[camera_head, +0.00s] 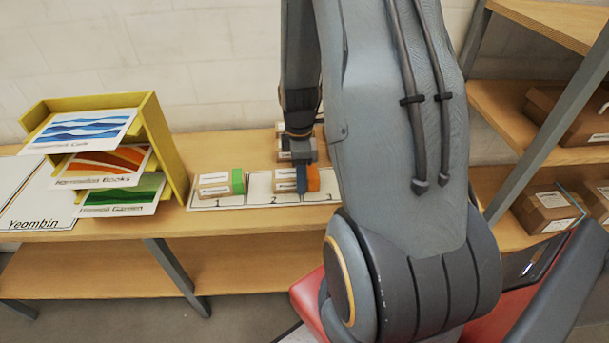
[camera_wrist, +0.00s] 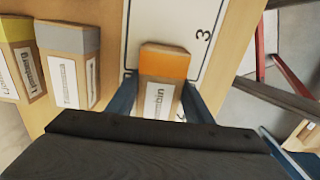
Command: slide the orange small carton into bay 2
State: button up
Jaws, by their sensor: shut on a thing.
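The orange small carton, brown with an orange end and a white label, shows in the head view (camera_head: 313,179) and the wrist view (camera_wrist: 164,62). My gripper (camera_head: 301,184) is shut on it, with a blue finger on each side in the wrist view (camera_wrist: 160,83). The carton is at the right part of bay 2 (camera_head: 259,187), with its orange end towards bay 3 (camera_head: 329,187). I cannot tell whether it rests on the white mat or is just above it. A green-ended carton (camera_head: 221,183) lies in bay 1.
Grey-ended (camera_wrist: 67,62) and yellow-ended (camera_wrist: 20,62) cartons stand beside the mat in the wrist view. A yellow sorter (camera_head: 172,150) with picture sheets stands left on the wooden bench (camera_head: 230,222). A shelf with boxes (camera_head: 548,207) is at the right.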

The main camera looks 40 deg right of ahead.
aim_at(278, 174)
jog(key=shift+w+a, duration=0.5)
jog(key=shift+a, duration=0.35)
jog(key=shift+w+a, duration=0.5)
jog(key=shift+a, duration=0.35)
jog(key=shift+w+a, duration=0.5)
jog(key=shift+a, duration=0.35)
jog(key=o, duration=1.7)
jog(key=shift+r+p, duration=2.75)
jog(key=shift+r, duration=0.25)
